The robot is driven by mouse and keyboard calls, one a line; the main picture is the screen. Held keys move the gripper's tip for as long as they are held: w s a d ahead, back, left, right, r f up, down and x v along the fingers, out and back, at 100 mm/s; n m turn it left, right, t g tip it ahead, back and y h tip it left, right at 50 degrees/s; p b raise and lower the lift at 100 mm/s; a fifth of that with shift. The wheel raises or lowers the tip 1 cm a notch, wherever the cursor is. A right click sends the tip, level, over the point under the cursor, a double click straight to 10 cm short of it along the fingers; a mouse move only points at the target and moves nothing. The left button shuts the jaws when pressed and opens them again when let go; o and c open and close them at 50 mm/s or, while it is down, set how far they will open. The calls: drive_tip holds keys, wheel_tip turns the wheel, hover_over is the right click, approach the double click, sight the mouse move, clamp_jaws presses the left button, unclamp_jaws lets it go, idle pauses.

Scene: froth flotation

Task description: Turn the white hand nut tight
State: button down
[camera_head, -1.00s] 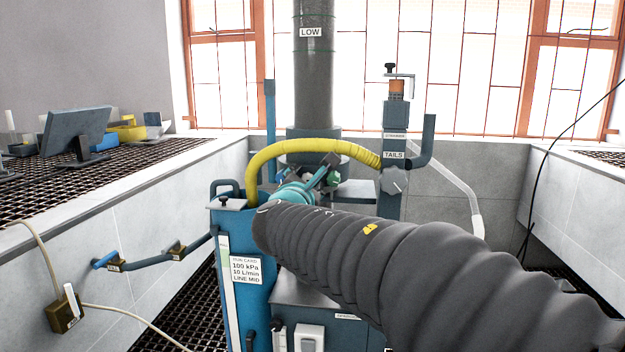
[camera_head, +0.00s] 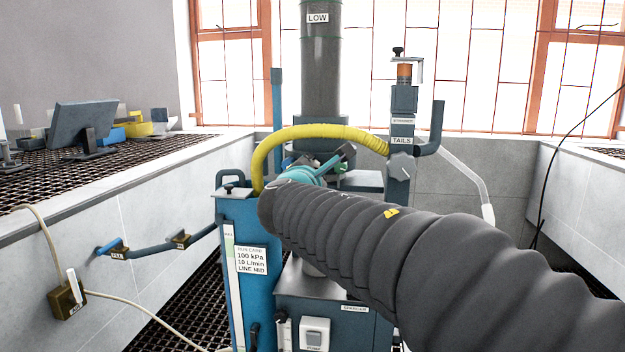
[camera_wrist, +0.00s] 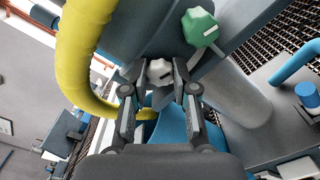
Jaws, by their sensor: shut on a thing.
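The white hand nut (camera_wrist: 159,69) is a small pale lobed knob with a dark line on its face, in the upper middle of the wrist view. My gripper (camera_wrist: 160,82) is shut on it, one finger on each side. In the head view my gripper (camera_head: 335,160) shows only partly, beyond my dark ribbed arm, and the nut cannot be made out there. The end of the yellow hose (camera_wrist: 88,60) curves past the left of the nut in the wrist view; the hose also arches above my gripper in the head view (camera_head: 315,133).
A green knob (camera_wrist: 200,27) sits close to the right of my fingers. A grey knob (camera_head: 401,166) is on the TAILS post (camera_head: 402,141). A blue tank (camera_head: 245,275) with a run card stands left of my arm. Grated benches (camera_head: 80,170) flank the machine.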

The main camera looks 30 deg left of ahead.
drive_tip(key=shift+s+a+r+m+b, duration=0.1)
drive_tip(key=shift+r+m+b, duration=0.05)
drive_tip(key=shift+m+b, duration=2.8)
drive_tip(key=shift+r+m+b, duration=0.1)
drive_tip(key=shift+m+b, duration=1.7)
drive_tip(key=shift+m, duration=2.25)
drive_tip(key=c, duration=0.9)
unclamp_jaws()
drive_tip(key=shift+f, duration=0.1)
drive_tip(key=v, duration=1.2)
